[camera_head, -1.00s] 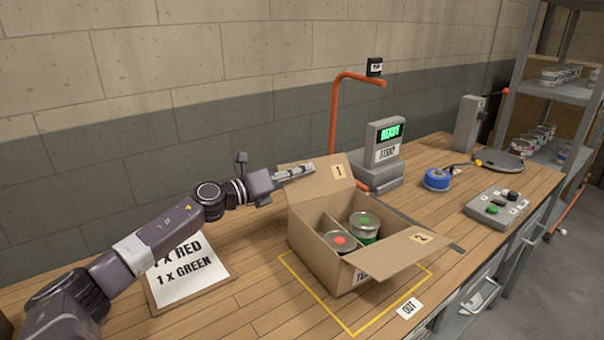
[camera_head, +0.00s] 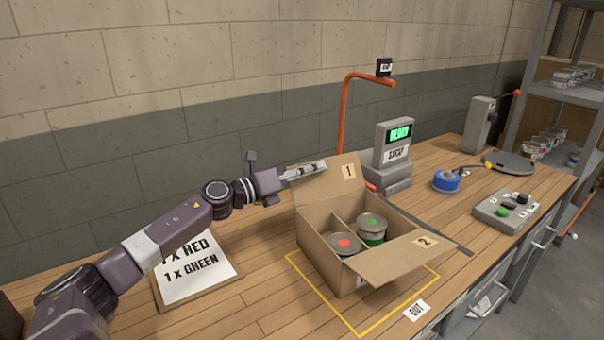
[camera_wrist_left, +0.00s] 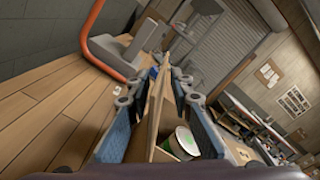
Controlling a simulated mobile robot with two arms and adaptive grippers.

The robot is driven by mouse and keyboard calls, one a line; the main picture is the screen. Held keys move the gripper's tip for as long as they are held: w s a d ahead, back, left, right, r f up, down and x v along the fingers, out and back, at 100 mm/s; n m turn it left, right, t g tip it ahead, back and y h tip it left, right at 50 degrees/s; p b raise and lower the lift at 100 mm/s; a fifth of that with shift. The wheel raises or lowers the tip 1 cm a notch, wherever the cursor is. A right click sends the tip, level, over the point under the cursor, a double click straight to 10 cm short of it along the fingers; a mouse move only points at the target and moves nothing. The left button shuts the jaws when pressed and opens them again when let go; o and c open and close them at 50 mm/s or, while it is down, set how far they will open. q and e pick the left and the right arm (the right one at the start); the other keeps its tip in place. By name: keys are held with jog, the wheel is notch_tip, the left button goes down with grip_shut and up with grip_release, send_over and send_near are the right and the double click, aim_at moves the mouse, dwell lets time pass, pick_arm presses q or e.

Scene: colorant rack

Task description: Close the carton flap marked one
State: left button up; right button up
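The open cardboard carton (camera_head: 318,256) stands on the bench inside a yellow outline. Its flap marked 1 (camera_head: 350,188) stands up, tilted back at the far side. The flap marked 2 (camera_head: 402,254) sticks outward at the near right. My left gripper (camera_head: 306,172) is at the upper left edge of flap 1. In the left wrist view, the gripper's fingers (camera_wrist_left: 160,95) are apart, with the cardboard flap edge-on between them. A red-marked can (camera_head: 344,245) and a green-marked can (camera_head: 371,224) sit inside the carton. My right gripper is not in view.
An orange bent pole (camera_head: 342,120) and a display unit reading READY (camera_head: 394,145) stand behind the carton. A printed order sheet (camera_head: 195,268) lies to its left. Blue tape (camera_head: 446,181) and a button box (camera_head: 505,210) lie to the right. The wall is behind.

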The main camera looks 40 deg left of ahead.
pick_arm(q)
jog(key=shift+v, duration=2.25)
jog(key=v, duration=0.7)
jog(key=shift+s, duration=0.2)
jog(key=shift+c, duration=0.2)
